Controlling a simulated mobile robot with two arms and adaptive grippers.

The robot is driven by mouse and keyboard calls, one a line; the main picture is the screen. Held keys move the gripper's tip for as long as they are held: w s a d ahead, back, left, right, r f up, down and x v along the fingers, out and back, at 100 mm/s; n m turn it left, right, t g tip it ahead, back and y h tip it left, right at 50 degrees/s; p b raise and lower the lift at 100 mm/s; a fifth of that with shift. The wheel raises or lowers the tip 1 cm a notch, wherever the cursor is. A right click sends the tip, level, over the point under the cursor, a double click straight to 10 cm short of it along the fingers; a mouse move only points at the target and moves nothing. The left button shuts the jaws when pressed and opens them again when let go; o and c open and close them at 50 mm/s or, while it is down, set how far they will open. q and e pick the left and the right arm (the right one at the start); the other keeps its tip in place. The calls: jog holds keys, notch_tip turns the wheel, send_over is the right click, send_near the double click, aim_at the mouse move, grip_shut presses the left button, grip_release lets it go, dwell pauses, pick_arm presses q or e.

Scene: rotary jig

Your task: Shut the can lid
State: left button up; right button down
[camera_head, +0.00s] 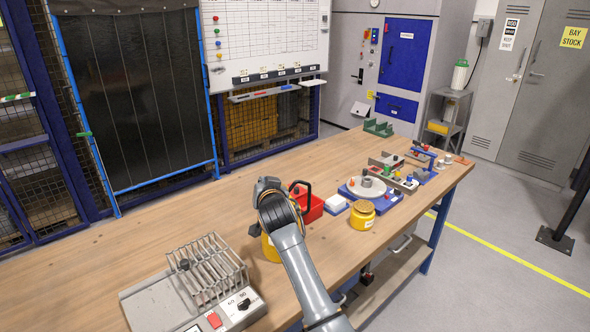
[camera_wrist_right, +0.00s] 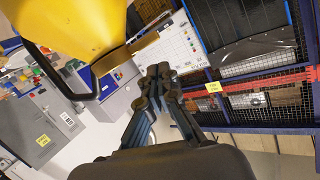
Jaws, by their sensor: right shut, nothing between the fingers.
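A yellow can (camera_head: 270,250) stands on the workbench and is mostly hidden behind my right arm in the head view. In the right wrist view a large yellow body (camera_wrist_right: 75,25), which looks like this can, fills the upper left, with a black loop handle (camera_wrist_right: 50,72) beside it. I cannot make out the lid or its angle. My right gripper (camera_head: 267,184) is above the bench near the can; its fingers are shut and empty in the wrist view (camera_wrist_right: 158,72), apart from the yellow body. My left gripper is not in view.
A red container (camera_head: 311,209) stands just beyond my right arm, with a small yellow pot (camera_head: 362,216) and a blue-based round jig (camera_head: 365,187) to its right. A wire rack (camera_head: 212,270) stands front left. The bench's left part (camera_head: 130,245) is clear.

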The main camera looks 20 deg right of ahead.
jog(key=shift+a+f+n+h, duration=0.4)
jog(key=shift+f+n, duration=0.25)
jog(key=shift+n, duration=0.05)
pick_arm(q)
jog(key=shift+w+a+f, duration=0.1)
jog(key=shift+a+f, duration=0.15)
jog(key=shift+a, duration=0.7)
pick_arm(e)
jog(key=shift+w+a+f+n, duration=0.1)
jog(key=shift+a+f+n, duration=0.1)
jog(key=shift+f+n, duration=0.2)
